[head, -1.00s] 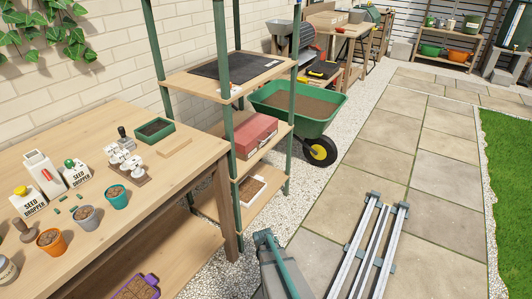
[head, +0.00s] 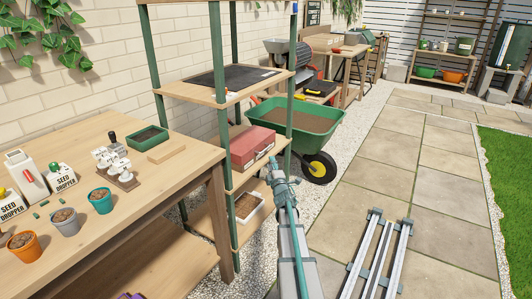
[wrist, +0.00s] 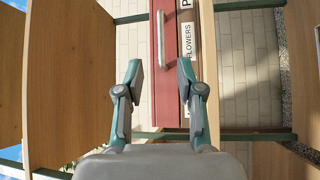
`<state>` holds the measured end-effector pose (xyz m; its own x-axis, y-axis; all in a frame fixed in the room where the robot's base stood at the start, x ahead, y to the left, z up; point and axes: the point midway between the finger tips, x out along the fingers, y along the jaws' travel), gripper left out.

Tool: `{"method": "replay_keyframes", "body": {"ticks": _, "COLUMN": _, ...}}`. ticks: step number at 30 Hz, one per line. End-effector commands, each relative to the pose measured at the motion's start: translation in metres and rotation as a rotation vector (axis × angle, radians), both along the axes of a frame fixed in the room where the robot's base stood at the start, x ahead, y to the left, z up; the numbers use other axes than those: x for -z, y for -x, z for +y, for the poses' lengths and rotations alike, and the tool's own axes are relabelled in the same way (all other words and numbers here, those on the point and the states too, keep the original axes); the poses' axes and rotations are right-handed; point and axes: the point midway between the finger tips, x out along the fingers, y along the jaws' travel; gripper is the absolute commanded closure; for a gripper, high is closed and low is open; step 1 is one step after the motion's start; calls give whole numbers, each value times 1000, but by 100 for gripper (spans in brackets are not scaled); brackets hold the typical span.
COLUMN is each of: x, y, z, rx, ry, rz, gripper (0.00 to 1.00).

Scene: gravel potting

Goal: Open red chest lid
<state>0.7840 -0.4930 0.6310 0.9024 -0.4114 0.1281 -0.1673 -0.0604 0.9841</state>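The red chest (head: 250,147) sits on the middle shelf of the green-post rack, and its lid looks closed. In the wrist view the red chest (wrist: 168,105) shows as a red band with a pale bar handle (wrist: 161,38) and a white label reading FLOWERS (wrist: 187,42). My gripper (wrist: 161,78) is open, its two fingers spread in front of the chest with nothing between them. In the head view my gripper (head: 276,168) is at the chest's front right side; its fingertips are too small to make out there. Contact with the chest cannot be told.
The rack's upper shelf (head: 200,92) is above the chest, and a green post (head: 289,125) stands near my arm. A white tray of soil (head: 262,208) is on the shelf below. A green wheelbarrow (head: 325,140) stands behind. The potting table (head: 165,195) is at left.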

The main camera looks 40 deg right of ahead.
Motion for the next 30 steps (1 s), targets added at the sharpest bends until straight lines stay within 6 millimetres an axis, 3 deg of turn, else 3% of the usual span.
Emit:
{"method": "replay_keyframes", "body": {"ticks": 18, "x": -9, "y": -82, "z": -38, "rx": 0, "ry": -5, "rz": 0, "gripper": 63}}
{"method": "replay_keyframes", "body": {"ticks": 30, "x": -12, "y": -94, "z": -43, "rx": 1, "ry": -7, "rz": 0, "gripper": 63}}
